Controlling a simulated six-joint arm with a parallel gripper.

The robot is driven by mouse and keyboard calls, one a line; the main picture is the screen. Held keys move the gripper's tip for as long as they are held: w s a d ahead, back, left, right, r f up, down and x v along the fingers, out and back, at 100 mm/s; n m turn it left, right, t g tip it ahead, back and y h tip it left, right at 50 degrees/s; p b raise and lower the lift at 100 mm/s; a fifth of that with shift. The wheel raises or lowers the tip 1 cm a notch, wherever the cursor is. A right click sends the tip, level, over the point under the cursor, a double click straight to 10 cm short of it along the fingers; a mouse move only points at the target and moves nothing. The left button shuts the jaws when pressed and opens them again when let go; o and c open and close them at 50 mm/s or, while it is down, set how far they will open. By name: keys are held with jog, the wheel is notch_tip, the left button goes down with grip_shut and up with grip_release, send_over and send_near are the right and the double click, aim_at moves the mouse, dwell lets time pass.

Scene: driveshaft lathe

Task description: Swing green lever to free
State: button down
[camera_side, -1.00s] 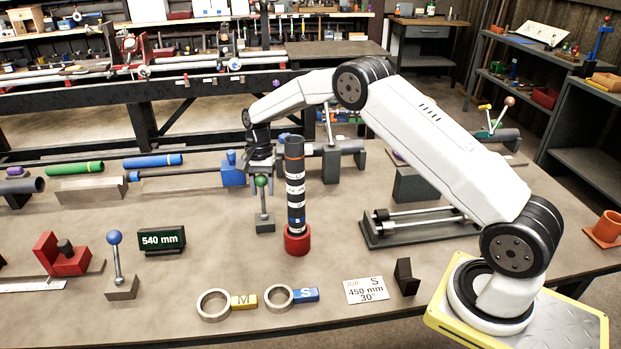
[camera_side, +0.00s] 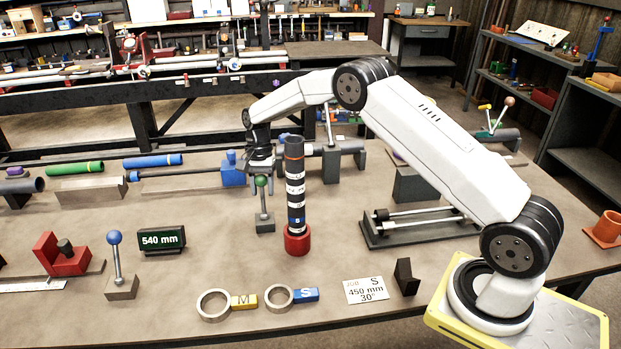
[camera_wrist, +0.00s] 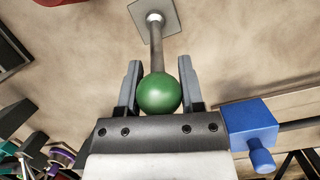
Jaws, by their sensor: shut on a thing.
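The green lever has a green ball knob (camera_side: 261,181) on a grey rod that stands close to upright from a small grey block (camera_side: 264,224). My gripper (camera_side: 260,172) is at the knob from above and behind. In the wrist view the green ball (camera_wrist: 159,93) sits between the two fingers of my gripper (camera_wrist: 159,70), which is shut on it. The rod runs away from the ball to its light square base (camera_wrist: 155,18).
A dark banded tube (camera_side: 295,190) stands in a red holder (camera_side: 297,240) just right of the lever. A blue block (camera_side: 233,172) is close on the left. A blue-knobbed lever (camera_side: 115,240) and a 540 mm display (camera_side: 162,240) stand front left.

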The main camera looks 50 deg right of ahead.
jog(key=shift+a, duration=0.1)
jog(key=shift+c, duration=1.2)
grip_release()
jog(key=shift+f, duration=0.1)
jog(key=v, duration=0.8)
